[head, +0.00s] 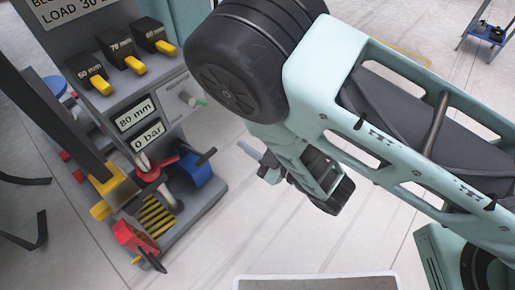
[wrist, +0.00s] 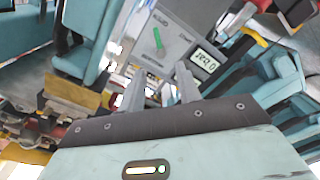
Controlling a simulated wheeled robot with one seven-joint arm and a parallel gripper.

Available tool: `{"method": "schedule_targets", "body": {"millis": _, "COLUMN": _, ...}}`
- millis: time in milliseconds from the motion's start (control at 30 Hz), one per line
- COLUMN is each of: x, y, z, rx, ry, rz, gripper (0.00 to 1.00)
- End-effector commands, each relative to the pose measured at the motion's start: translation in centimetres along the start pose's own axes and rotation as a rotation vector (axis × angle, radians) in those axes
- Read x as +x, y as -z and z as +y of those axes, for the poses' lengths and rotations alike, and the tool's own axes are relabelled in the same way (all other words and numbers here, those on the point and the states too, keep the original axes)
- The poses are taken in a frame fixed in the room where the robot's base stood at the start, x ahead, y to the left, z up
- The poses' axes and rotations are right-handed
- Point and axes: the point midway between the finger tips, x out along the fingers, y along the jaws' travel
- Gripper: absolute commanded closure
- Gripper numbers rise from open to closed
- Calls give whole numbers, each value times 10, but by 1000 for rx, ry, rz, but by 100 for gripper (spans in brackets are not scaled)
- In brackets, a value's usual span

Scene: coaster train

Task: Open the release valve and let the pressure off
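The release valve (head: 190,98) is a pale round knob with a green-tipped handle on the grey machine panel. In the wrist view its green handle (wrist: 158,40) stands out from the panel, ahead of the fingertips. The small labels around it are too blurred to read. The pressure display (head: 148,136) reads 0 bar; it shows upside down in the wrist view (wrist: 203,61). My gripper (head: 259,161) is to the right of and below the valve in the head view, apart from it. In the wrist view my gripper (wrist: 159,79) has its two fingers spread, with nothing between them.
An 80 mm display (head: 136,115) sits above the pressure display. Three yellow-tipped switches (head: 130,65) line the panel's top. Below are a red lever (head: 150,172), a blue part (head: 193,170) and a red clamp-like part (head: 133,237).

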Motion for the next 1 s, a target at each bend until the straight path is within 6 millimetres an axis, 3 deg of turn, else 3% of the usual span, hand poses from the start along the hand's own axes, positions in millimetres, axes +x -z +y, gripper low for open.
{"method": "schedule_targets", "body": {"millis": 400, "x": -14, "y": 0, "z": 0, "rx": 6, "ry": -14, "rz": -1, "gripper": 66}}
{"method": "schedule_targets", "body": {"millis": 1000, "x": -15, "y": 2, "z": 2, "rx": 7, "ry": -16, "rz": -2, "gripper": 66}}
